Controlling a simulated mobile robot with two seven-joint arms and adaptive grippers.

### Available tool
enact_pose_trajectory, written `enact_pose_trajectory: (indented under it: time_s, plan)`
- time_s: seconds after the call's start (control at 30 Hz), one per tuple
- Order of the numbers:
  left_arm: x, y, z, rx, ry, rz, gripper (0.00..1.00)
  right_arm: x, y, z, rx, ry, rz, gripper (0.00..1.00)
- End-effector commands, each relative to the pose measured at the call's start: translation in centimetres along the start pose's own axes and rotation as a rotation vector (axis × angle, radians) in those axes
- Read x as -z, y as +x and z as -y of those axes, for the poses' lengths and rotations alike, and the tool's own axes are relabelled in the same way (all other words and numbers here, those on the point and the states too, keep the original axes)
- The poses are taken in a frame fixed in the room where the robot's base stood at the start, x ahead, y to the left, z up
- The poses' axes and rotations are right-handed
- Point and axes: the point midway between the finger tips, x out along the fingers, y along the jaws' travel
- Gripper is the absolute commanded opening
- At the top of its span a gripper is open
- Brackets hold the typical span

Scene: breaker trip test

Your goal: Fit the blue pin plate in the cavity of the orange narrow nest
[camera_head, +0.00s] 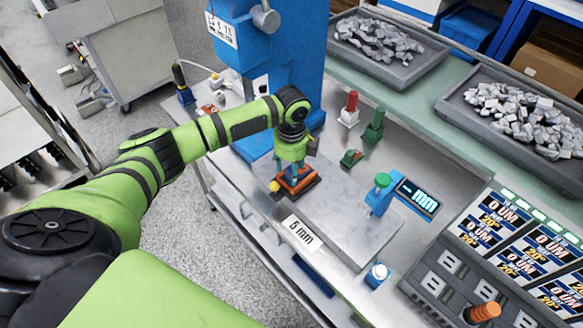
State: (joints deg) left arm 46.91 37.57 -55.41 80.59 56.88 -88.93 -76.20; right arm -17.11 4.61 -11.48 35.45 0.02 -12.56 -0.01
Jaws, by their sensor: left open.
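My left gripper (295,169) points down, directly over an orange block with a dark base (298,184), which looks like the orange narrow nest. The fingers and wrist cover most of the nest's cavity. I cannot make out the blue pin plate; it may be hidden under the gripper. My right gripper is not in view.
A blue press column (290,65) stands behind my gripper. A small yellow knob (275,186) is beside the nest. A green-topped blue post (380,192) and a display (416,197) stand to the right.

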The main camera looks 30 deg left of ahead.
Motion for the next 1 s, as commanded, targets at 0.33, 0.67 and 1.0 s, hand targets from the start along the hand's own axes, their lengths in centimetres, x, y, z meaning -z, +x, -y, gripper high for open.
enact_pose_trajectory:
  time_s: [0.33,0.67,1.0]
  plan:
    - [-0.1,-6.9,0.1,0.006,-0.001,0.002,0.55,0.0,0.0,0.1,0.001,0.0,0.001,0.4]
    - [0.0,-11.2,0.0,0.003,-0.001,0.001,0.55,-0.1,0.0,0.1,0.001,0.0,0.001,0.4]
    - [0.0,-11.5,0.0,0.001,-0.001,0.001,0.55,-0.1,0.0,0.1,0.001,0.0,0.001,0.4]
